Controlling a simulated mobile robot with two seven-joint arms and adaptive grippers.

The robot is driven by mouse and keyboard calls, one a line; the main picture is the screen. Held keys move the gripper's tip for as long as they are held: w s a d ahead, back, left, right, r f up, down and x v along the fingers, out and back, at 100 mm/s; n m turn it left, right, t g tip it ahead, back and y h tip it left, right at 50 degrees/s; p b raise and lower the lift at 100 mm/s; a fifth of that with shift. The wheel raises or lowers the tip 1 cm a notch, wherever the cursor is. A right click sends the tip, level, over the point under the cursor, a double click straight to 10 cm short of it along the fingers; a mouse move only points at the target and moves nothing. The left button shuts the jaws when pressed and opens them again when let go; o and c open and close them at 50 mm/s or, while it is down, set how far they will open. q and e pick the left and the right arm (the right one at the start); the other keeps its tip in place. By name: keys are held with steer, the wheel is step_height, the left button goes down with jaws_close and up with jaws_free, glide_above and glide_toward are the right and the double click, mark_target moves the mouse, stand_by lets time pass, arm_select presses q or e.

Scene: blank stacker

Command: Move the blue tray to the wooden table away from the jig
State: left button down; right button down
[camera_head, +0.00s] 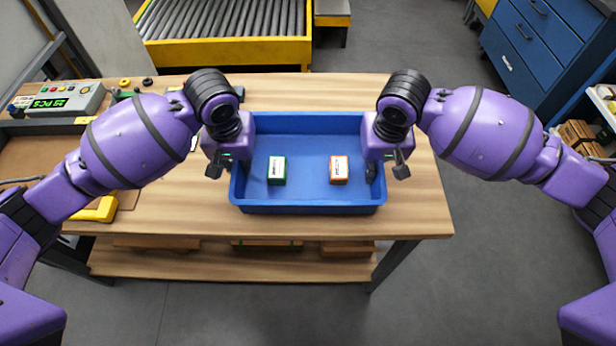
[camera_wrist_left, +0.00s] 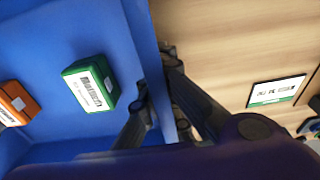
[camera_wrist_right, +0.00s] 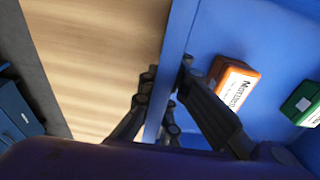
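The blue tray (camera_head: 310,208) sits on the wooden table (camera_head: 420,215), holding a green box (camera_head: 277,170) and an orange box (camera_head: 339,170). Both boxes also show in the left wrist view, green (camera_wrist_left: 90,83) and orange (camera_wrist_left: 17,103). My left gripper (camera_head: 229,168) is at the tray's left wall, with one finger inside and one outside. My right gripper (camera_head: 387,172) straddles the right wall the same way. In both wrist views the fingers stand apart around the wall; firm contact on both sides is not visible. I cannot make out the jig.
A control box with a green display (camera_head: 62,100) stands at the table's left, with a yellow item (camera_head: 97,210) nearer the front. A roller conveyor (camera_head: 225,50) is behind the table. A blue drawer cabinet (camera_head: 540,45) is at back right. The table's front right corner is bare.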

arm_select(q)
steer(key=shift+f, duration=0.45)
arm_select(e)
steer(key=shift+f, duration=0.45)
arm_select(q)
steer(key=c, duration=2)
jaws_free()
arm_select(e)
steer(key=c, duration=2)
jaws_free()
arm_select(q)
steer(key=r, duration=0.4)
steer(key=s+r, duration=0.1)
steer(key=r, duration=0.6)
steer(key=shift+s+r, duration=0.35)
steer(key=shift+s, duration=0.05)
arm_select(e)
steer(key=r, duration=0.4)
steer(key=s+r, duration=0.1)
steer(key=r, duration=0.3)
steer(key=s+r, duration=0.1)
steer(key=r, duration=0.3)
steer(key=shift+f, duration=0.1)
